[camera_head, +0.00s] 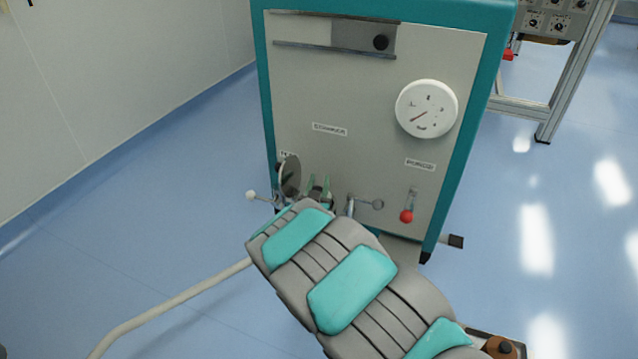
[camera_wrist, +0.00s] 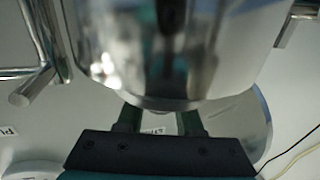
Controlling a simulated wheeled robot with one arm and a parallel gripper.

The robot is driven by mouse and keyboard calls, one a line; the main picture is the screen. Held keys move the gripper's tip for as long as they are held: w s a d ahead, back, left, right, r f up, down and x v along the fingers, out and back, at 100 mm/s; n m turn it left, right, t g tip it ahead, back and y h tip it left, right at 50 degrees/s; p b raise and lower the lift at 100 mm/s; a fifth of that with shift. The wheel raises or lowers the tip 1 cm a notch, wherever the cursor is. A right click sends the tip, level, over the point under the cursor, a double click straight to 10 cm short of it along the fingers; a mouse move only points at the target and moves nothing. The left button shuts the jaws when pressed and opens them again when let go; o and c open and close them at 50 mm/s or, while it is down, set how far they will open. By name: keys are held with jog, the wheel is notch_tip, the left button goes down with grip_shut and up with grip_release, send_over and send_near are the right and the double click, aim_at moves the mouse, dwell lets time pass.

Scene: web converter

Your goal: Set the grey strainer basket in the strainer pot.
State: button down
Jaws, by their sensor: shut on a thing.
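In the head view my gripper (camera_head: 318,187) is low at the front of the teal machine, its green fingers showing just past my arm. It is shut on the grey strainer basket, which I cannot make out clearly. In the wrist view a shiny round metal vessel (camera_wrist: 180,50), seemingly the strainer pot, fills the top and hides the fingertips of my gripper (camera_wrist: 160,122). A round metal disc, seemingly the pot's lid, stands open left of the fingers (camera_head: 290,176); its edge also shows in the wrist view (camera_wrist: 257,118). How deep the basket sits relative to the pot is hidden.
The machine panel (camera_head: 345,95) carries a white dial (camera_head: 426,108) and a red-knobbed lever (camera_head: 406,215). A small metal valve handle (camera_head: 372,203) is right of the fingers. A white-tipped rod (camera_head: 253,195) sticks out left. The blue floor (camera_head: 150,220) is clear to the left.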

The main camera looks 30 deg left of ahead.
jog(key=shift+f, duration=0.4)
jog(key=shift+f, duration=0.2)
jog(key=c, duration=0.5)
grip_release()
jog(key=shift+c, duration=0.2)
jog(key=shift+r, duration=0.1)
jog(key=shift+r, duration=0.15)
jog(key=v, duration=1.2)
jog(key=shift+r+p, duration=0.35)
jog(key=shift+r, duration=0.1)
jog(key=shift+d, duration=0.15)
